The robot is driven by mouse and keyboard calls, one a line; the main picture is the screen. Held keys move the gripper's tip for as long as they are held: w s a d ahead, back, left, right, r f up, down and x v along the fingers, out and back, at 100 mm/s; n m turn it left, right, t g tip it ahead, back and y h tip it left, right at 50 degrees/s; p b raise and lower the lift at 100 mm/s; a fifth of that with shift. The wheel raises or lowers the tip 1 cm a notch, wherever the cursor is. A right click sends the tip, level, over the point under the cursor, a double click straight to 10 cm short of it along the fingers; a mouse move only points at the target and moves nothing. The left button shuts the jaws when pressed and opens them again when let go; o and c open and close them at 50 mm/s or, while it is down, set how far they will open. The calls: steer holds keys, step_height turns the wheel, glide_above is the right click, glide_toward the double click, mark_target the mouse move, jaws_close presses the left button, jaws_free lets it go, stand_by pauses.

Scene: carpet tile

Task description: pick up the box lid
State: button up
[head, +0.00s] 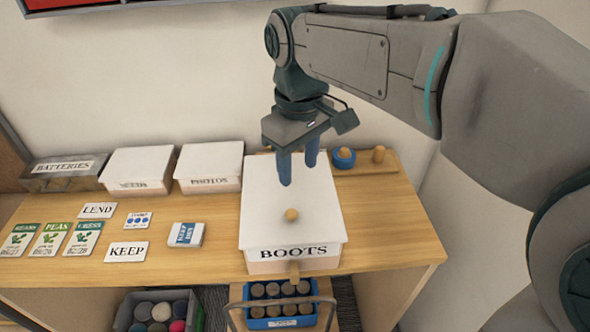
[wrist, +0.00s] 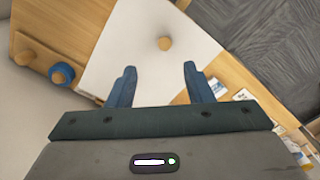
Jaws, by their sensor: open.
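The white box lid (head: 278,195) lies on the box marked BOOTS (head: 265,258) on the wooden table. A round wooden knob (head: 291,214) stands up from the lid. My gripper (head: 299,176) is open and empty, pointing down above the rear part of the lid, behind the knob in the head view. In the wrist view the two blue fingers (wrist: 159,78) are spread apart, and the knob (wrist: 164,43) shows beyond their tips, roughly between them. The lid (wrist: 128,42) fills the middle of that view.
Boxes marked SEEDS (head: 138,168) and PHOTOS (head: 209,167) and a BATTERIES box (head: 64,172) stand at the back left. Cards such as KEEP (head: 127,252) lie left. A wooden rack (head: 365,170) with a blue ring (head: 343,158) is behind right. Crates sit below.

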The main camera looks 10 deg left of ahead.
steer(key=a, duration=0.2)
glide_above(290, 211)
steer(key=shift+n, duration=0.4)
steer(key=f, duration=0.7)
steer(key=shift+s+f, duration=0.2)
steer(key=shift+w+f+p, duration=0.15)
steer(key=shift+f+p, duration=0.4)
steer(key=shift+f, duration=2.15)
jaws_close()
